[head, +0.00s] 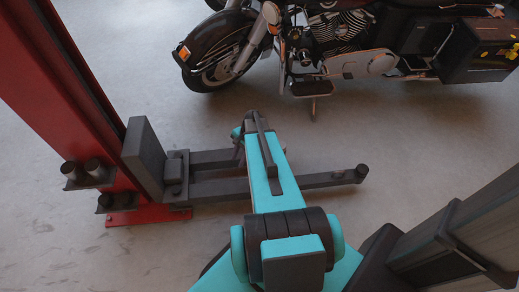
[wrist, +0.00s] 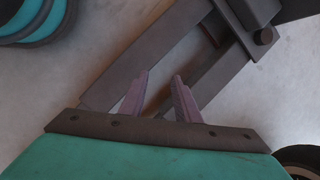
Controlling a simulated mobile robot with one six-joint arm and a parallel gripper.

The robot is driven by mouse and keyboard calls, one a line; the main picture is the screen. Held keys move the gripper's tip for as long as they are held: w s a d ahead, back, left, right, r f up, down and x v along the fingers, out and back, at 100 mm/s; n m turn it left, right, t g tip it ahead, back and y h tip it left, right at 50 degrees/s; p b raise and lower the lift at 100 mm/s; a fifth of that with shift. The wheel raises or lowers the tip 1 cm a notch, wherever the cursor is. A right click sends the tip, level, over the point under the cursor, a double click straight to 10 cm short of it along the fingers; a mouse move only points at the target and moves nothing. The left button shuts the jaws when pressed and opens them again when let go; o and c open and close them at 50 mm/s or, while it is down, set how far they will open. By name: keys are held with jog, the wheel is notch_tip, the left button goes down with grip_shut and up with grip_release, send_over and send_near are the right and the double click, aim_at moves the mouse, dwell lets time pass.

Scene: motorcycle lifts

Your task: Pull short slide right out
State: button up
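Two dark grey lift arms reach right from the foot of the red post in the head view. The farther arm (head: 215,158) runs behind my teal arm, so its end is hidden. The nearer arm (head: 310,182) runs under my arm to a round knob at its tip (head: 361,171). I cannot tell for certain which holds the short slide. My gripper (head: 239,152) is mostly hidden in the head view. In the wrist view my gripper (wrist: 161,73) has its two fingers apart with nothing between them, over a dark bar (wrist: 150,60) and a second bar (wrist: 215,75).
The red post (head: 70,90) stands at the left with a dark upright block (head: 144,158) beside it. A black motorcycle (head: 330,40) stands at the back. Clear concrete floor lies between it and the lift arms, and right of the nearer arm's tip.

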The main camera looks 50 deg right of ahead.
jog(key=s+d+m+t+b, duration=0.1)
jog(key=d+m+b, duration=0.1)
jog(key=d, duration=0.8)
jog(key=d+r+m+t+h+b, duration=0.1)
jog(key=d+m, duration=0.4)
jog(key=d, duration=0.5)
jog(key=shift+s+d+r+t+b, duration=0.15)
jog(key=shift+s+t+b, duration=0.25)
jog(key=shift+t+b, duration=0.25)
jog(key=b+x, duration=0.2)
jog(key=x, duration=1.2)
jog(key=shift+d, duration=0.1)
jog(key=shift+s, duration=0.1)
grip_shut()
